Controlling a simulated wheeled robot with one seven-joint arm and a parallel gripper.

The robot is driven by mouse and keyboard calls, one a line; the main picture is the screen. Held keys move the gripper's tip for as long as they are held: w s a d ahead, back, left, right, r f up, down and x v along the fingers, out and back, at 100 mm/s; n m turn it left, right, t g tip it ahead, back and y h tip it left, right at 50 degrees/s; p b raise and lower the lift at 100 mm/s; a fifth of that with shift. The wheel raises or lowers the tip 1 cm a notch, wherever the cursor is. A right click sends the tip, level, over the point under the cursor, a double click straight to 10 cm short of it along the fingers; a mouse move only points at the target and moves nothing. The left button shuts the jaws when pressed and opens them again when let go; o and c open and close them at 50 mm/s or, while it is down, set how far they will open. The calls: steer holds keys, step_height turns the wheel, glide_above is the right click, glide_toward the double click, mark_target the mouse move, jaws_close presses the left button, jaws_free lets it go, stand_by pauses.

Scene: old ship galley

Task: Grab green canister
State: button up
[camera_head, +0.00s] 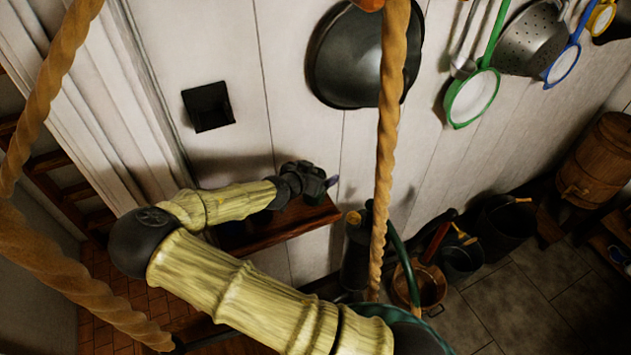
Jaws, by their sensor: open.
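My arm reaches from the bottom of the head view to a small wooden shelf (290,222) on the white plank wall. My gripper (322,183) is at the shelf's right part, just above its top. The jaws are small and dark here; they are open. A dark, tall canister-like vessel (356,252) with a brass-coloured top stands below and right of the shelf, apart from my gripper. Its colour is hard to tell.
Thick ropes (390,130) hang in front of the wall. A dark pan (350,55), a green-rimmed strainer (472,98) and a colander (532,38) hang above. A copper pot (425,285), dark buckets (505,222) and a wooden barrel (597,160) stand at lower right. Tiled floor (535,290) is partly clear.

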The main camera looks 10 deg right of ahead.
steer(key=shift+w+d+f, duration=0.15)
stand_by(0.3)
steer(key=c, duration=1.4)
